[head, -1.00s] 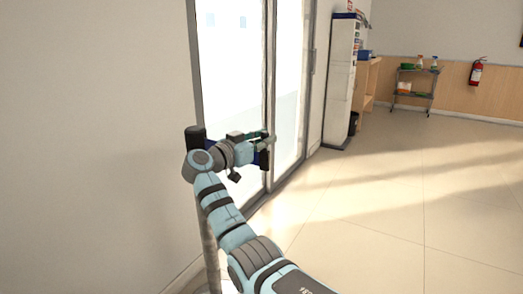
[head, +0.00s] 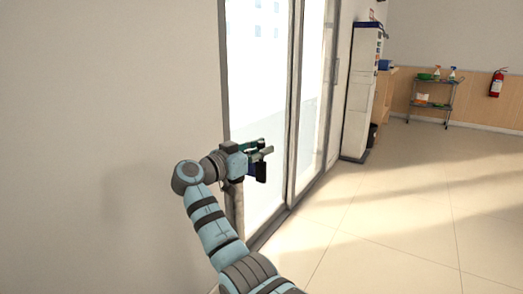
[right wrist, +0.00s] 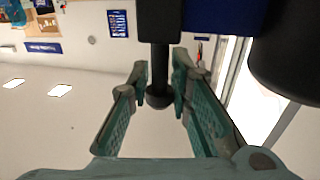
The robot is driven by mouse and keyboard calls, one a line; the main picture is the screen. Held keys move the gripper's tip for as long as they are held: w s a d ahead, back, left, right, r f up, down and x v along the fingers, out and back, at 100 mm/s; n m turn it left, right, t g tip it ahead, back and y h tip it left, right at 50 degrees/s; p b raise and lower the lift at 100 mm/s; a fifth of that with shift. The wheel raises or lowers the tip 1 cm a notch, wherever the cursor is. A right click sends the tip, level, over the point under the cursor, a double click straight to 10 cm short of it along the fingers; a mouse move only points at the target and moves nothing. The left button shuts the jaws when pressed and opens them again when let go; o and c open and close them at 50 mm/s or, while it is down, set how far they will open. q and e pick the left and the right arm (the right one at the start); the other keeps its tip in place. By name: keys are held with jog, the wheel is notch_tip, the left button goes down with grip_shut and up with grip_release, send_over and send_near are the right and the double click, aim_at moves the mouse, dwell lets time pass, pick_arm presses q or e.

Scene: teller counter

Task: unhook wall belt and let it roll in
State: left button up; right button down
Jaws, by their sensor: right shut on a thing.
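My right gripper (head: 264,162) is beside the glass door, in front of the top of a post (head: 234,205). It is shut on the dark belt end; a dark stem with a round foot (right wrist: 158,96) shows between its fingers in the right wrist view. A small piece of blue belt (head: 250,169) shows by the fingers, and a blue band (right wrist: 222,14) crosses the top of the right wrist view. A large black rounded part (right wrist: 290,55) stands close at the right there. The post's top is hidden behind my wrist. My left gripper is out of view.
A plain wall (head: 100,120) is close on the left. The glass sliding door (head: 258,90) stands behind the gripper. A white cabinet (head: 361,95), a small shelf (head: 429,103) and a fire extinguisher (head: 497,84) are farther back. The floor (head: 400,220) at right is clear.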

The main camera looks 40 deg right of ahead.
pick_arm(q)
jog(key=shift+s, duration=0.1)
pick_arm(e)
jog(key=shift+r, duration=0.1)
jog(key=c, duration=1.8)
grip_release()
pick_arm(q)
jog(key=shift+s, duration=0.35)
pick_arm(e)
jog(key=shift+o, duration=0.7)
jog(key=shift+a, duration=0.3)
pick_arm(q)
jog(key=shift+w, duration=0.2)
pick_arm(e)
jog(key=a, duration=1.1)
jog(key=shift+s+a, duration=0.25)
jog(key=shift+s, duration=0.2)
